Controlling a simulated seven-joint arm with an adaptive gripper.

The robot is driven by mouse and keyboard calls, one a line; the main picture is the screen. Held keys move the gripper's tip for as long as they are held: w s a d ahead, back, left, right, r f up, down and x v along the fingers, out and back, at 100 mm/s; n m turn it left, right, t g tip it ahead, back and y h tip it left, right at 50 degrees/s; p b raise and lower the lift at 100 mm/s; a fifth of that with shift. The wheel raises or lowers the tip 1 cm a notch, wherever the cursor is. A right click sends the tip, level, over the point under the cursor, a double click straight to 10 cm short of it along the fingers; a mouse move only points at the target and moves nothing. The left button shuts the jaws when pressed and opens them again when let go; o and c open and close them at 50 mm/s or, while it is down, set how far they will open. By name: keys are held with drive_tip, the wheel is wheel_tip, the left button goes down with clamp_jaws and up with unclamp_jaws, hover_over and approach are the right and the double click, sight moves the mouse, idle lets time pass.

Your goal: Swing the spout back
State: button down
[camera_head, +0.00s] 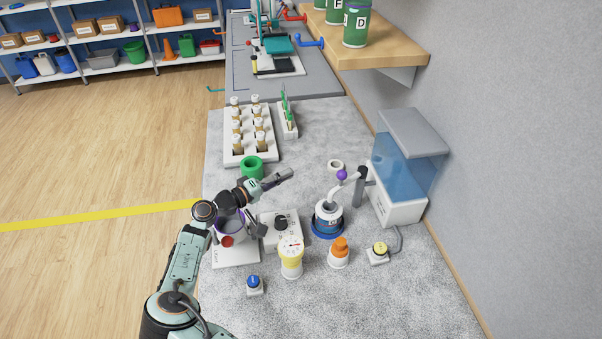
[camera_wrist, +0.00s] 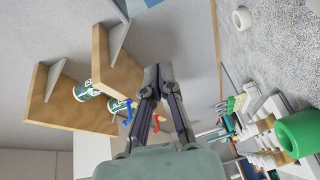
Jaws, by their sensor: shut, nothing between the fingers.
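The white curved spout (camera_head: 347,183) with a purple ball knob (camera_head: 342,175) reaches left from a dark grey post (camera_head: 360,187) beside the blue water tank (camera_head: 398,170). In the wrist view my shut fingertips (camera_wrist: 158,77) show against the wall and shelf. The spout does not show there.
A green ring (camera_head: 252,166) is just left of my gripper; vial racks (camera_head: 248,130) stand behind. A white ring (camera_head: 335,165) lies near the spout. An orange-capped bottle (camera_head: 339,252) and a yellow gauge (camera_head: 291,257) stand in front. A wooden shelf (camera_head: 390,45) overhangs the back right.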

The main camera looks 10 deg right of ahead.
sight(348, 179)
drive_tip(key=d+f, duration=0.1)
drive_tip(key=d, duration=0.9)
drive_tip(key=shift+w+d, duration=0.15)
drive_tip(key=shift+w, duration=0.25)
drive_tip(key=shift+s+f, duration=0.1)
drive_tip(key=shift+s, duration=0.05)
drive_tip(key=shift+s+n+t+y, duration=0.2)
drive_tip(key=shift+n+t+y, duration=0.1)
drive_tip(key=shift+t, duration=0.3)
